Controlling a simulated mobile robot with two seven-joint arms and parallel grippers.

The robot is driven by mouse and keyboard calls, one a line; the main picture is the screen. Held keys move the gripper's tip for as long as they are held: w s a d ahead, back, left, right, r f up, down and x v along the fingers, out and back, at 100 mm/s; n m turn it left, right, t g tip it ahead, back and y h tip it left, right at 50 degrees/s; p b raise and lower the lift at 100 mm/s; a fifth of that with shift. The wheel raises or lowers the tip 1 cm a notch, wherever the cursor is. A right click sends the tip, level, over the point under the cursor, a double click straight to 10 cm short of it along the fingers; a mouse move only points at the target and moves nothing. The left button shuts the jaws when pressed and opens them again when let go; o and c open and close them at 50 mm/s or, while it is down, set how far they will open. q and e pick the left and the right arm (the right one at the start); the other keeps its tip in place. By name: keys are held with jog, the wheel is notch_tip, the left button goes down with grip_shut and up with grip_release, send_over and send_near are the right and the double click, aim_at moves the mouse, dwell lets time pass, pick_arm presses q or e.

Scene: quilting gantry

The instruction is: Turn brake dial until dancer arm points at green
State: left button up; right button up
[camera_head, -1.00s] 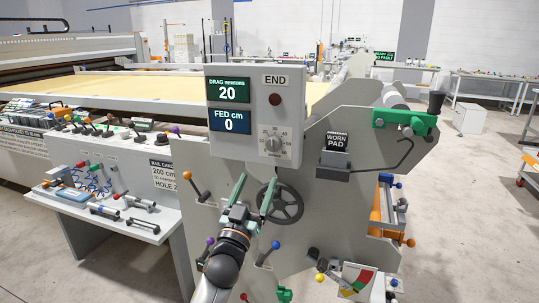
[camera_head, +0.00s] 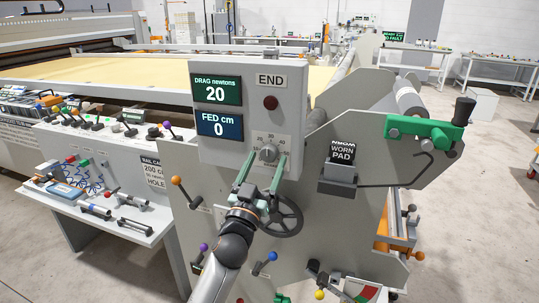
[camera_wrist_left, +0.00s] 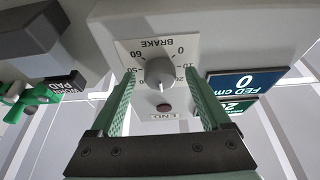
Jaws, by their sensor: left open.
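The brake dial (camera_head: 268,153) is a round grey knob on a numbered plate low on the grey control box. In the left wrist view the knob (camera_wrist_left: 160,73) appears upside down, with its white mark toward the bottom of the picture. My left gripper (camera_head: 264,160) is open, its green fingers pointing up at the dial. In the wrist view the fingers stand either side of the knob with clear gaps, not touching it. A gauge with red and green fields (camera_head: 366,291) is cut off at the bottom edge; which part is the dancer arm is unclear.
The drag display (camera_head: 217,91) reads 20 and the fed display (camera_head: 219,125) reads 0. A black handwheel (camera_head: 284,217) is just below and right of the gripper.

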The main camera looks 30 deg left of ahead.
pick_arm(q)
jog(key=shift+w+r, duration=0.1)
jog(key=shift+w, duration=0.05)
jog(key=shift+c, duration=0.2)
grip_shut()
dwell(0.5)
